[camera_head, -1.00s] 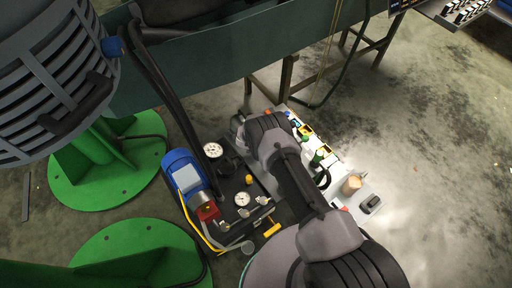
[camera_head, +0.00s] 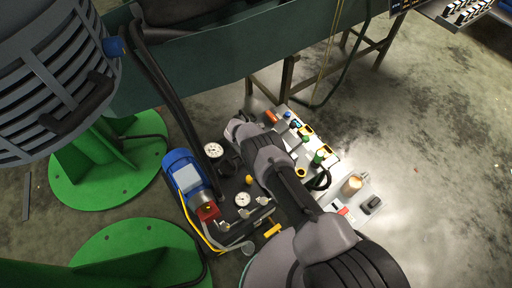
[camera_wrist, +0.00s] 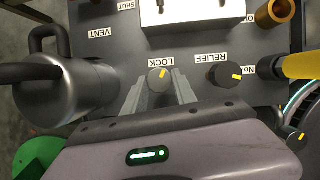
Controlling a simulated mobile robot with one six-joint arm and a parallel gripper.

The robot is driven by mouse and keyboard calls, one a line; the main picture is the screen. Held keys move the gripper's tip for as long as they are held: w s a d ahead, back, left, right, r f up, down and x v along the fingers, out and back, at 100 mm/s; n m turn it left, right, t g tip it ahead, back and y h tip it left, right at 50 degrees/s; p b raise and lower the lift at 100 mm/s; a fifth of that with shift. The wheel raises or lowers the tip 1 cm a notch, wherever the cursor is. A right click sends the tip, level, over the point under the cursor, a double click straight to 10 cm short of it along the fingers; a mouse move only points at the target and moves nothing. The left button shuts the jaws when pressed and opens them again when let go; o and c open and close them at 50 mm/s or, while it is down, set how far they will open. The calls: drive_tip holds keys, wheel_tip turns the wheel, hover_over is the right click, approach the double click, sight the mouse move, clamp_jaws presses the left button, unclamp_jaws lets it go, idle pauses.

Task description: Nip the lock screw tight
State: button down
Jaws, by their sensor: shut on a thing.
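The finger tips partly cover the knob's sides. In the head view, my gripper (camera_head: 236,129) is over the pump unit near the round gauges, and my wrist hides the knob.
The dark relief knob (camera_wrist: 225,76) is close to the right of my fingers. A yellow-handled lever (camera_wrist: 298,66) is farther right, and a grey cylinder (camera_wrist: 75,88) stands at left. In the head view, a white surface (camera_head: 332,196) with small items lies right of the pump.

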idle(0.5)
drive_tip(key=c, duration=1)
unclamp_jaws()
drive_tip(key=shift+r, duration=0.1)
drive_tip(key=p+v, duration=1)
drive_tip(key=v, duration=0.7)
drive_tip(key=shift+a, duration=0.15)
